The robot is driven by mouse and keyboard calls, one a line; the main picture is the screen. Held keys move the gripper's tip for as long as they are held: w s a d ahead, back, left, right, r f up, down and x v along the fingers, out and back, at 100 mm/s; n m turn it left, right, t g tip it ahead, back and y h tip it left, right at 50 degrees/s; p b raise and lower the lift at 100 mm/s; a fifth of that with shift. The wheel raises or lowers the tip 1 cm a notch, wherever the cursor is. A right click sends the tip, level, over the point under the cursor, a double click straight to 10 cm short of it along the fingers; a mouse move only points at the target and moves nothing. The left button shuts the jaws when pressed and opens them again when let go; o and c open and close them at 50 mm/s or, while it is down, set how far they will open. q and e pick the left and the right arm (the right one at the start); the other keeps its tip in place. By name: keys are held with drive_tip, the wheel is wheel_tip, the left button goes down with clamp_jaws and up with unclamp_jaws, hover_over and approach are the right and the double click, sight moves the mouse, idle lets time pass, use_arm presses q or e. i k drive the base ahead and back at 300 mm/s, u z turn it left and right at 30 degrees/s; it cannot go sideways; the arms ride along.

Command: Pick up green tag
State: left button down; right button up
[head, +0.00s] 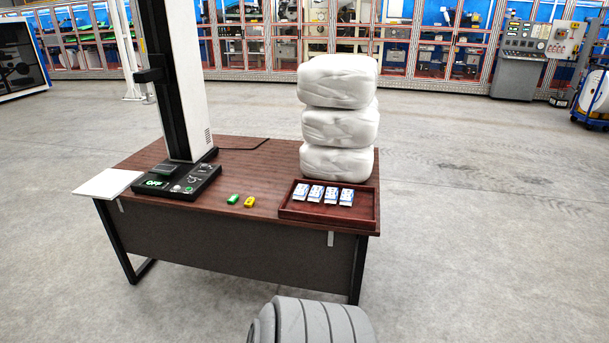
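A small green tag (233,199) lies on the dark wooden table (262,161) near its front edge. Neither of my grippers shows in the head view. A grey ribbed rounded shape (312,322) at the bottom edge is in front of the table, apart from the tags; I cannot tell what it is.
A black device with a tall column (180,183) stands left of the tags, its display reading OFF. A white sheet (108,184) lies at the left corner. A wooden tray (345,214) with several small packs is at right, before stacked white bundles (339,126). Floor around is clear.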

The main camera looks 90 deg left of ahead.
sight(231, 200)
drive_tip(key=u, duration=2.5)
drive_tip(key=i, duration=0.75)
drive_tip(key=u, duration=0.95)
